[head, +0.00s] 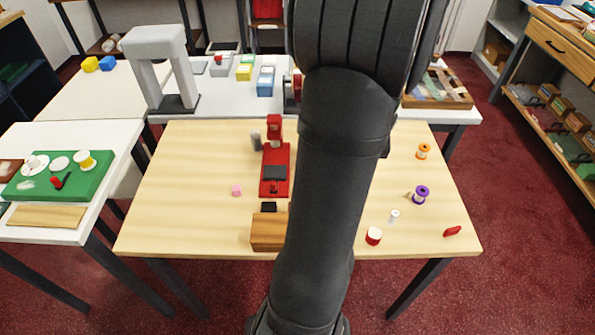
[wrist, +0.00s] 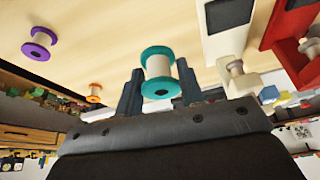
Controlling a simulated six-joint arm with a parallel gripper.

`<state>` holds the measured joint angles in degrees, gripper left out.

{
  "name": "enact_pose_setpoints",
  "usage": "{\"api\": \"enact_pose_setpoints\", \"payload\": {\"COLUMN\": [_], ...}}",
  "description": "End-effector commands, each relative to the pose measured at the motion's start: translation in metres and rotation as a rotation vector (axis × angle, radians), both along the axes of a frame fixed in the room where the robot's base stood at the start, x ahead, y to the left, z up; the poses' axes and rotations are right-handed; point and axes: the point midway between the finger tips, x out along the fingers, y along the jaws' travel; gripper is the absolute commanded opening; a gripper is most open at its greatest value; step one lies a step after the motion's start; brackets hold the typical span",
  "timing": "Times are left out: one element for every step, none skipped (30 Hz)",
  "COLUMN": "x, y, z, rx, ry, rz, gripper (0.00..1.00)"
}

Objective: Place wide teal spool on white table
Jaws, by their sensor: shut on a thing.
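A wide teal spool (wrist: 160,87) with teal flanges and a pale core is held between the two fingers of my gripper (wrist: 160,68) in the wrist view. My gripper is shut on it. In the head view my own dark arm hides both the gripper and the spool. A white table (head: 232,98) stands behind the wooden table, partly hidden by my arm. Another white-topped table (head: 112,138) stands at the left. I cannot tell which of these the task means.
The wooden table (head: 190,190) bears a red device (head: 268,182), a wooden block (head: 267,232), a purple spool (head: 420,195) and an orange spool (head: 423,151). A grey arch (head: 160,45) stands at the back left. The left white-topped table carries a green board (head: 85,181).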

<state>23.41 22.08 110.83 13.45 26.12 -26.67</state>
Motion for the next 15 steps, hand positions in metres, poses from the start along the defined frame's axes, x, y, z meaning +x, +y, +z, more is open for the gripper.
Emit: {"api": "enact_pose_setpoints", "payload": {"x": [-0.012, -0.018, -0.026, -0.031, -0.037, -0.042, -0.046, -0.050, -0.054, -0.056, -0.057, -0.058, -0.058, -0.056, -0.053], "y": [-0.014, -0.021, -0.028, -0.033, -0.038, -0.043, -0.046, -0.049, -0.052, -0.053, -0.054, -0.055, -0.054, -0.053, -0.050], "z": [0.003, 0.004, 0.006, 0.007, 0.008, 0.009, 0.010, 0.010, 0.011, 0.011, 0.011, 0.010, 0.009, 0.008, 0.005], "rx": [0.000, 0.000, -0.001, 0.001, 0.001, 0.000, 0.000, -0.001, 0.000, 0.001, 0.001, 0.002, 0.001, 0.001, 0.001], "ry": [-0.001, -0.002, -0.003, -0.002, -0.002, -0.003, -0.004, -0.003, -0.003, -0.003, -0.003, -0.003, -0.002, -0.002, -0.001], "rz": [-0.025, -0.037, -0.049, -0.058, -0.066, -0.074, -0.080, -0.083, -0.091, -0.093, -0.096, -0.097, -0.098, -0.098, -0.096], "gripper": [0.10, 0.10, 0.10, 0.10, 0.10, 0.10, 0.10, 0.10, 0.10, 0.10, 0.10, 0.10, 0.10, 0.10, 0.10]}}
